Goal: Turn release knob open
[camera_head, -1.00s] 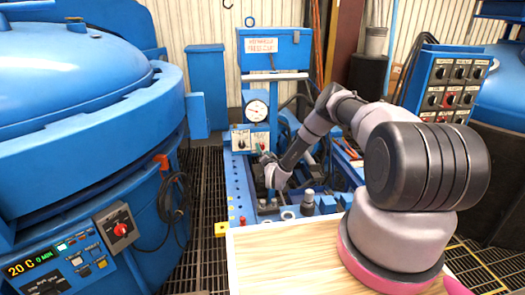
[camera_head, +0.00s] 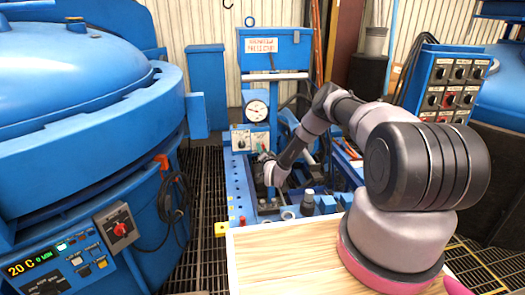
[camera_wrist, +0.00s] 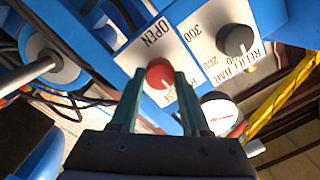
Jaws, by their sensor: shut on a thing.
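The red release knob (camera_wrist: 159,72) sits on a white plate (camera_wrist: 140,55) marked OPEN on a blue panel in the wrist view. Part of the plate's lettering is hidden by my fingers. My gripper (camera_wrist: 160,80) has its two green fingers on either side of the knob, shut on it. In the head view my gripper (camera_head: 265,158) is at the lower edge of the panel's right white plate (camera_head: 260,140), below the round gauge (camera_head: 256,111). The knob cannot be made out there.
A black knob (camera_wrist: 235,40) on a pressure plate is beside the red one. A large blue furnace (camera_head: 75,130) fills the left. A switch box (camera_head: 450,85) stands at right.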

